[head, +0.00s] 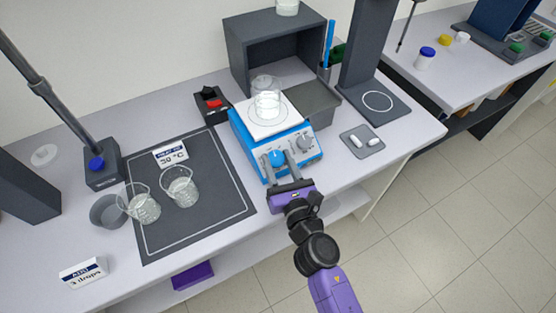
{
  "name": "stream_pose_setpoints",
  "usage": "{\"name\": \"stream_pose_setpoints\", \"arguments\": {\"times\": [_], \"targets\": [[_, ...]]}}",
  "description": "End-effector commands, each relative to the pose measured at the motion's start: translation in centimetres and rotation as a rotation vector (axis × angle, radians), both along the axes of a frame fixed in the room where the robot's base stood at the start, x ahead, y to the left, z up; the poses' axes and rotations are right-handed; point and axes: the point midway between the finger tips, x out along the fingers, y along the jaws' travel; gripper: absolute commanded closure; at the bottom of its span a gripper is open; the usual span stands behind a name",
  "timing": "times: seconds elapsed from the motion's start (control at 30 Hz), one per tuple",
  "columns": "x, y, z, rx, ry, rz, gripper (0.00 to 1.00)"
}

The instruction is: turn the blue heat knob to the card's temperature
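The blue heat knob (277,157) is on the front face of a blue-and-white hotplate (245,135). A grey knob (304,143) sits to its right on the same face. A beaker of clear liquid (267,102) stands on the white top plate. My gripper (281,159) reaches up from below, its two grey fingers spaced apart at the blue knob. Whether they touch or grip it cannot be told, and they hide part of it. The white card (171,154) lies at the back of the dark mat; its second line looks like 50 °C, but the print is small.
Two beakers (181,188) (144,208) stand on the dark mat (215,205). A black box with a red switch (212,102) is left of the hotplate. A grey open box (313,101) and a small tray (362,142) stand to its right. A dark shelf (240,50) is behind.

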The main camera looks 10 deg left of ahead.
Motion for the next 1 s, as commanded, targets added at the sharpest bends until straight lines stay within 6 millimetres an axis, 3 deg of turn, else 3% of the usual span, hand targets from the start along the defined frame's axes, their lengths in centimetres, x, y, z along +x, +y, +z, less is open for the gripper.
{"name": "stream_pose_setpoints", "arguments": {"times": [0.07,0.47,1.0], "targets": [[-0.01,0.00,0.00,0.000,0.000,0.000,1.00],[-0.07,0.11,-0.21,0.033,0.021,-0.057,0.99],[-0.10,0.54,0.19,0.227,0.150,-0.395,0.99]]}}
